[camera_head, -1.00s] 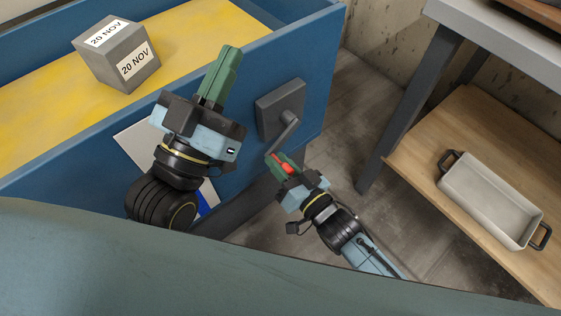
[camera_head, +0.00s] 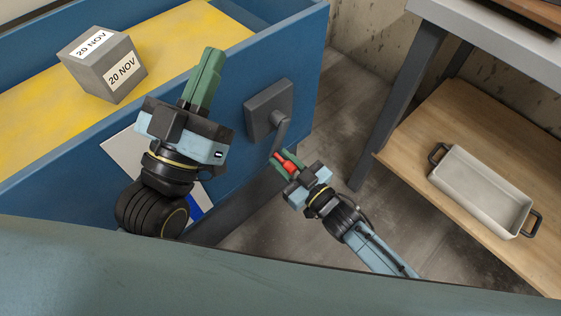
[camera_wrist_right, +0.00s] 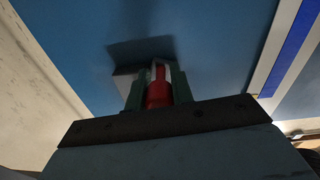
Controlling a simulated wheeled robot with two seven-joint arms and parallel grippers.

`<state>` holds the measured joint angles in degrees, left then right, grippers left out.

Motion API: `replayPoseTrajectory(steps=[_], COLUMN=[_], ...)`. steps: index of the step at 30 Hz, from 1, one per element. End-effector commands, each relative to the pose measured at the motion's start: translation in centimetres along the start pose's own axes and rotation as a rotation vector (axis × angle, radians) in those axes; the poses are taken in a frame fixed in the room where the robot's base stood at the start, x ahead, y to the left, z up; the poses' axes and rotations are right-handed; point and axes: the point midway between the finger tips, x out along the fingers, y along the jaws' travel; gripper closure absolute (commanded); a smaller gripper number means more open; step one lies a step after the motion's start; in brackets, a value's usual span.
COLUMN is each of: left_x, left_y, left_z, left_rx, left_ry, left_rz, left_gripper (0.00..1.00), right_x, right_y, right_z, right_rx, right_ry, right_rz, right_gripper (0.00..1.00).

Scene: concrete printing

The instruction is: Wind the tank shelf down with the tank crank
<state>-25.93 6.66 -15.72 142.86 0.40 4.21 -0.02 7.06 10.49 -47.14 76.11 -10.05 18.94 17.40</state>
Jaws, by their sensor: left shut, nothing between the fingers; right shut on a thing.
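The tank crank (camera_head: 280,127) is a grey arm on a dark grey box (camera_head: 268,107) on the blue tank's outer wall, with a red handle (camera_head: 287,164) at its lower end. My right gripper (camera_head: 285,162) is shut on the red handle; the handle also shows between the fingers in the right wrist view (camera_wrist_right: 158,92). The crank arm hangs downward. The yellow tank shelf (camera_head: 35,115) lies inside the blue tank (camera_head: 225,110) and bears a grey cube (camera_head: 104,68) labelled "20 NOV". My left gripper (camera_head: 205,75) is shut and empty in front of the tank wall.
At the right stands a table with a grey top (camera_head: 480,30) and a wooden lower shelf (camera_head: 430,125). A pale tray (camera_head: 480,195) with black handles rests on that lower shelf. Bare concrete floor (camera_head: 325,110) lies between tank and table.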

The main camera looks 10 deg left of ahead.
Motion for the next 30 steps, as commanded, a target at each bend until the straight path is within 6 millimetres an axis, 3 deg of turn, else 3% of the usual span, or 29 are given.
replayPoseTrajectory(steps=[17, 18, 22, 30], left_x=[0.05, 0.06, 0.06, 0.07], left_y=[0.02, 0.02, 0.02, 0.03], left_z=[0.00, 0.00, 0.00, 0.01], left_rx=[0.000, 0.000, 0.000, 0.000], left_ry=[0.008, 0.008, 0.007, 0.007], left_rz=[0.001, 0.001, 0.001, 0.001], left_gripper=[1.00, 1.00, 1.00, 1.00], right_x=[-0.08, -0.08, -0.06, -0.03], right_y=[0.65, 0.66, 0.59, 0.47], right_z=[0.34, 0.34, 0.29, 0.22], right_rx=[-0.047, -0.047, -0.046, -0.045], right_ry=[-0.005, -0.005, -0.004, -0.001], right_rz=[0.004, 0.004, 0.003, 0.001], right_gripper=[1.00, 0.76, 0.59, 0.55])
